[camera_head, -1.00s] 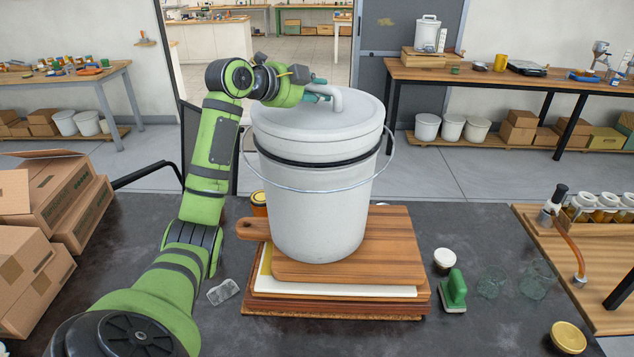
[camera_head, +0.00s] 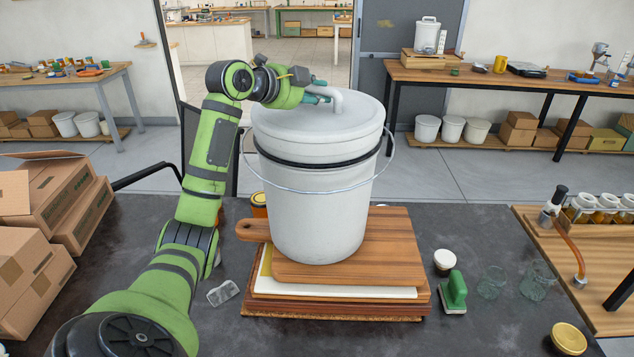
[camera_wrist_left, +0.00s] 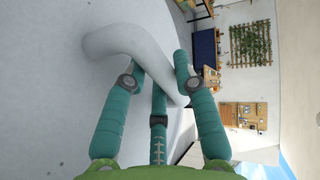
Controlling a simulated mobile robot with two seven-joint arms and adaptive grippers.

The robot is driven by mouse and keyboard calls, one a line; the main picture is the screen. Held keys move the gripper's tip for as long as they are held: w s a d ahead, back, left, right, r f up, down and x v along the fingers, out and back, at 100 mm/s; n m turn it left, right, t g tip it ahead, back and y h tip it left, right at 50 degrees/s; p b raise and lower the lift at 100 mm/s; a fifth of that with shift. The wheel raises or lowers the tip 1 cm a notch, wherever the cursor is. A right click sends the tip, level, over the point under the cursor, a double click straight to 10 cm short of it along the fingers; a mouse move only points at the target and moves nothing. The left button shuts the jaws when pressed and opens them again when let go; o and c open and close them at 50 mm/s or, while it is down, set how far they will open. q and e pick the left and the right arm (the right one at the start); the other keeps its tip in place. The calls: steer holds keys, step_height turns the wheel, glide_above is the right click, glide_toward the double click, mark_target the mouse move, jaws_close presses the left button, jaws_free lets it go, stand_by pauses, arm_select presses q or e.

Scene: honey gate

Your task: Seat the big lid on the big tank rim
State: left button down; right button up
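The big tank (camera_head: 318,210) is a pale grey bucket with a wire bail, standing upright on a wooden board. The big lid (camera_head: 275,122) lies on top of it and looks about level; its far side of the rim is hidden. A bent grey handle (camera_head: 338,100) rises from the lid. My left gripper (camera_head: 325,92) is at the handle from the left. In the left wrist view its teal fingers (camera_wrist_left: 160,65) stand apart on both sides of the handle (camera_wrist_left: 120,42), with a gap beside the right finger. The right gripper is out of view.
Stacked boards (camera_head: 340,308) lie under the tank on the dark table (camera_head: 400,335). A green-handled tool (camera_head: 455,292), a white-lidded jar (camera_head: 445,261) and clear glasses (camera_head: 535,285) stand to the right. Cardboard boxes (camera_head: 50,220) are at the left.

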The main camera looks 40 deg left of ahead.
arm_select(q)
steer(key=c, duration=1.1)
jaws_free()
steer(key=shift+c, duration=0.2)
steer(key=shift+s, duration=0.25)
steer(key=shift+s+r+b, duration=0.25)
steer(key=shift+s+b, duration=0.15)
steer(key=shift+s, duration=0.2)
steer(key=shift+s+r, duration=0.1)
steer(key=shift+s, duration=0.1)
steer(key=shift+s+a+r, duration=0.1)
steer(key=shift+s, duration=0.3)
steer(key=shift+s+r+b, duration=0.1)
steer(key=shift+s+b, duration=0.1)
steer(key=shift+b, duration=0.1)
steer(key=shift+o, duration=0.4)
steer(key=o, duration=0.5)
steer(key=shift+c, duration=0.2)
